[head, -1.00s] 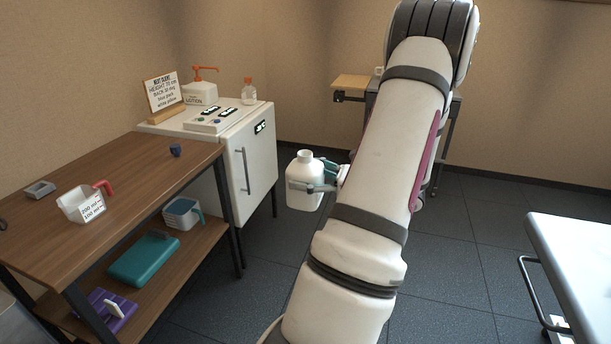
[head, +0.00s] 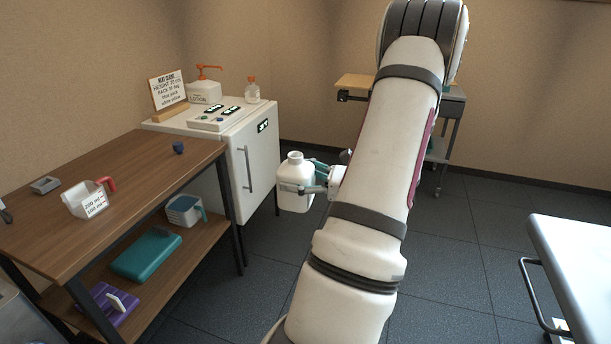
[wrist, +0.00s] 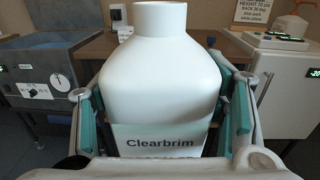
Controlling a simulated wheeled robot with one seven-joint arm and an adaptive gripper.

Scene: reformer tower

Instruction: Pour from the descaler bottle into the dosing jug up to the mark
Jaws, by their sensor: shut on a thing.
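My gripper (head: 308,178) is shut around the body of a white bottle (head: 294,195) and holds it upright in the air, right of the bench. The dosing jug (head: 79,204), pale with a red handle and a label reading 200 ml and 100 ml, stands on the bench top. It is well left of the bottle. Its contents are not clear.
A small blue cap (head: 178,147) and a grey tray (head: 45,185) lie on the wooden bench (head: 130,165). Its lower shelf holds a second jug (head: 184,211) and a teal case (head: 147,254). A white cabinet (head: 257,165) stands behind the bottle. A white table (head: 580,250) is at right.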

